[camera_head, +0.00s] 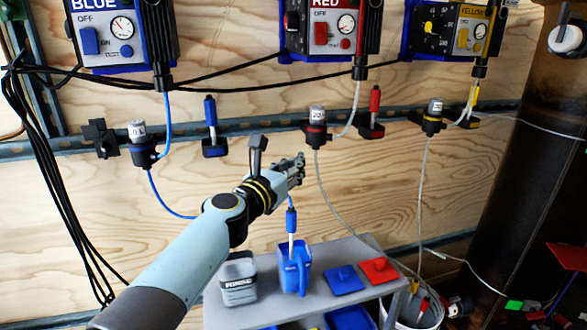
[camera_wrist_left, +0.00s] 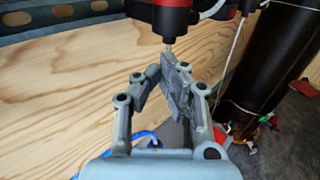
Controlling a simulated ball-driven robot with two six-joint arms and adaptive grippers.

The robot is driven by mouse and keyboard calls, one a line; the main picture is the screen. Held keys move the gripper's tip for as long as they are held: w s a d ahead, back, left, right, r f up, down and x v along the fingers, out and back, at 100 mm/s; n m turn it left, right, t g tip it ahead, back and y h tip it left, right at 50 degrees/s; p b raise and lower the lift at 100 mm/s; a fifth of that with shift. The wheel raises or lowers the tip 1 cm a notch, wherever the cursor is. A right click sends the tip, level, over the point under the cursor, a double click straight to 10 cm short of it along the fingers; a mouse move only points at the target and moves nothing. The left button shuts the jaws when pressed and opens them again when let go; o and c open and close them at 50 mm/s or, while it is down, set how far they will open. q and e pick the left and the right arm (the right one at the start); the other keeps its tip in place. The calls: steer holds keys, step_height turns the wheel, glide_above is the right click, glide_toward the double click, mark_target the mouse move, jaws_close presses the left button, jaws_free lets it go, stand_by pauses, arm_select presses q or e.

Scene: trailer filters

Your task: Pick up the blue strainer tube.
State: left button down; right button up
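Two blue tube-like pieces show in the head view, and I cannot tell for sure which is the strainer tube. One blue tube (camera_head: 210,111) stands upright in a dark blue wall holder at left. Another blue-topped piece with a pale shaft (camera_head: 291,221) stands in the blue jug (camera_head: 297,268) on the grey bench. My left gripper (camera_head: 297,170) is in front of the wall, right of the wall tube and above the jug. In the wrist view its fingers (camera_wrist_left: 166,78) are drawn together with nothing seen between them. My right gripper is not in view.
Blue, red and yellow control boxes (camera_head: 330,28) hang above, with filter housings and hoses below. A grey container (camera_head: 239,281) and blue and red flat pieces (camera_head: 345,279) share the bench (camera_head: 220,312). A dark pillar (camera_head: 525,150) stands right, near a white bucket (camera_head: 420,308).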

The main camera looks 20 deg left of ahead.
arm_select(q)
steer(key=shift+r+p, duration=2)
steer(key=shift+r, duration=0.8)
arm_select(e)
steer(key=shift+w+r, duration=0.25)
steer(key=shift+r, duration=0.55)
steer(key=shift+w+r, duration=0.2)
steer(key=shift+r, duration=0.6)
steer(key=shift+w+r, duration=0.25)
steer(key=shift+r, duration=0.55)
arm_select(q)
steer(key=c, duration=2)
jaws_free()
steer(key=shift+c, duration=0.2)
steer(key=o, duration=1.6)
